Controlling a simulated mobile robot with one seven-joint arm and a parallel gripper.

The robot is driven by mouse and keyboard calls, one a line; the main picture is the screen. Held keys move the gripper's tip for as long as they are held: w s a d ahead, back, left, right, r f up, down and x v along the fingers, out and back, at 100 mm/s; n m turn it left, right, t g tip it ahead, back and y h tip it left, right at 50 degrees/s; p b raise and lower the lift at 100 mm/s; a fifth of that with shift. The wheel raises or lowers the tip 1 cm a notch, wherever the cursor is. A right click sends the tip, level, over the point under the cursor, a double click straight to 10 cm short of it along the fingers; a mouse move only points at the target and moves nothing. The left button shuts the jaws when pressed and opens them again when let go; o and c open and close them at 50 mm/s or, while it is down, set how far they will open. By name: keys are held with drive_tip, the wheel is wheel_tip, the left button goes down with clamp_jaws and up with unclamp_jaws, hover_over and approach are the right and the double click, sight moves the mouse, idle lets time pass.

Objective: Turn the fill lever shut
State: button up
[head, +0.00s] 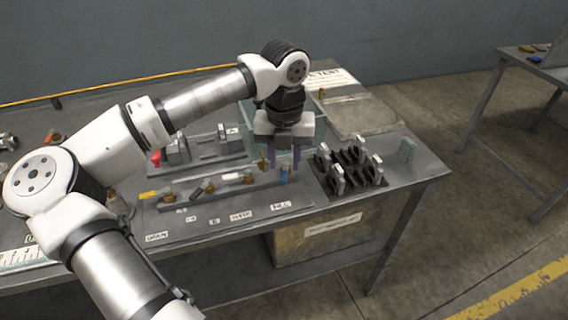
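The valve manifold, a grey bar (220,190) on a plate, runs across the front of the bench with several brass valves and coloured levers. The fill lever (284,174) is the blue one at its right end, above the FILL label (279,206). It looks upright in the picture, across the bar. My gripper (283,165) points down right at the fill valve. Its two purplish fingers stand apart, one to each side of the blue lever's upper end. I cannot tell whether either touches it.
A yellow lever (150,195), a dark lever (207,186) and a white lever (232,177) sit left along the bar. A black rack (348,168) with pale-topped pieces stands close on the right. A fixture (200,147) stands behind.

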sight(285, 172)
drive_tip(key=shift+f, duration=1.45)
drive_tip(key=shift+c, duration=0.2)
clamp_jaws()
